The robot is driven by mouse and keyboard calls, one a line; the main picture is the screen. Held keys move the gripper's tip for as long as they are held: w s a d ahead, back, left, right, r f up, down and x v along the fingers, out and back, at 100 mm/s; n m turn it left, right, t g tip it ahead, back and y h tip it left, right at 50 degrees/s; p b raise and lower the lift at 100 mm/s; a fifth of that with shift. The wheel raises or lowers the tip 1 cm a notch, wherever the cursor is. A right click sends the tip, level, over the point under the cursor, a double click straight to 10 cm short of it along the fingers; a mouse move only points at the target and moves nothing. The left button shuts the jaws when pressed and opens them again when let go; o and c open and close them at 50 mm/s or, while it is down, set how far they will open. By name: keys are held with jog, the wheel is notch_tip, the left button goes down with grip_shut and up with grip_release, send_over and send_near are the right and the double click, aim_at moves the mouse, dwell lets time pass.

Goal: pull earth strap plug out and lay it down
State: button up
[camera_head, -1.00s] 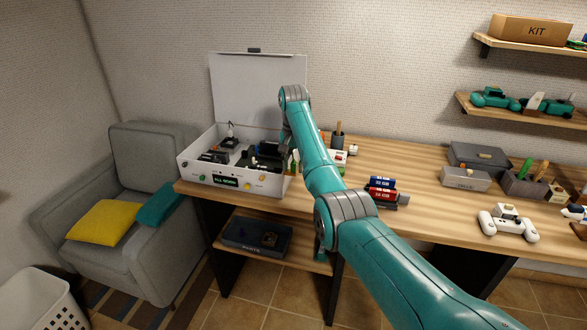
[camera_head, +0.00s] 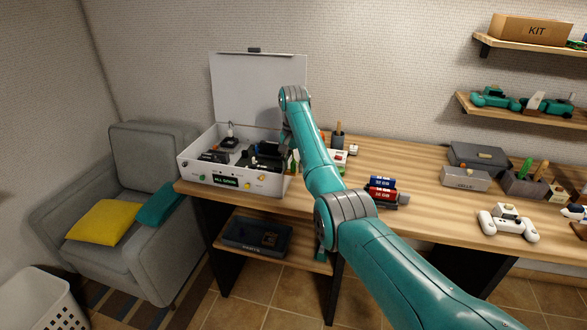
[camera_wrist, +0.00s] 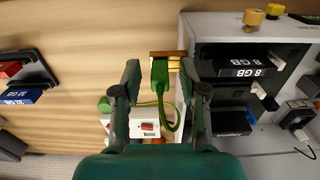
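The earth strap plug (camera_wrist: 160,78) is a green block in the wrist view, with its upper end at a brass bar (camera_wrist: 168,55) on the side of the white case. A yellow-green strap (camera_wrist: 171,122) loops from the plug's lower right. My gripper (camera_wrist: 160,72) is open, with one finger on each side of the plug and visible gaps between. In the head view my arm reaches to the right side of the open white case (camera_head: 218,180); the plug and fingertips are too small or hidden to make out there.
A white switch box with a red rocker (camera_wrist: 147,127) lies below the plug in the wrist view. Memory modules (camera_head: 383,183) lie on the workbench (camera_head: 420,170) right of my arm. The case lid (camera_head: 258,88) stands open. Bare bench lies left of the plug in the wrist view.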

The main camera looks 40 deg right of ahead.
aim_at(293, 162)
grip_shut()
jog(key=shift+r, duration=0.15)
jog(key=shift+r, duration=2.85)
